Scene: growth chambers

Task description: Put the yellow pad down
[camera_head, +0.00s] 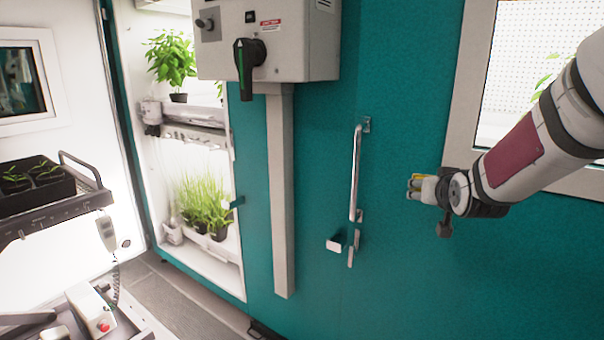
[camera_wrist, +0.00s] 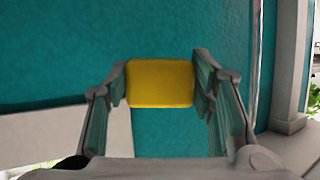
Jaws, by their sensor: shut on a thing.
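The yellow pad (camera_wrist: 160,84) is a small rounded block between the two fingers of my gripper (camera_wrist: 160,88) in the wrist view. The fingers press on its left and right sides. In the head view my gripper (camera_head: 418,187) is at the right, in front of the teal wall. Only a bit of yellow shows at its fingertips there, and most of the pad is hidden.
A teal door has a metal handle (camera_head: 356,185) left of my gripper. A grey control box (camera_head: 290,45) with a black-green switch hangs above. Lit plant shelves (camera_head: 190,240) stand further left. A cart with a black plant tray (camera_head: 40,190) is at the far left. A white-framed window (camera_head: 466,100) is behind my arm.

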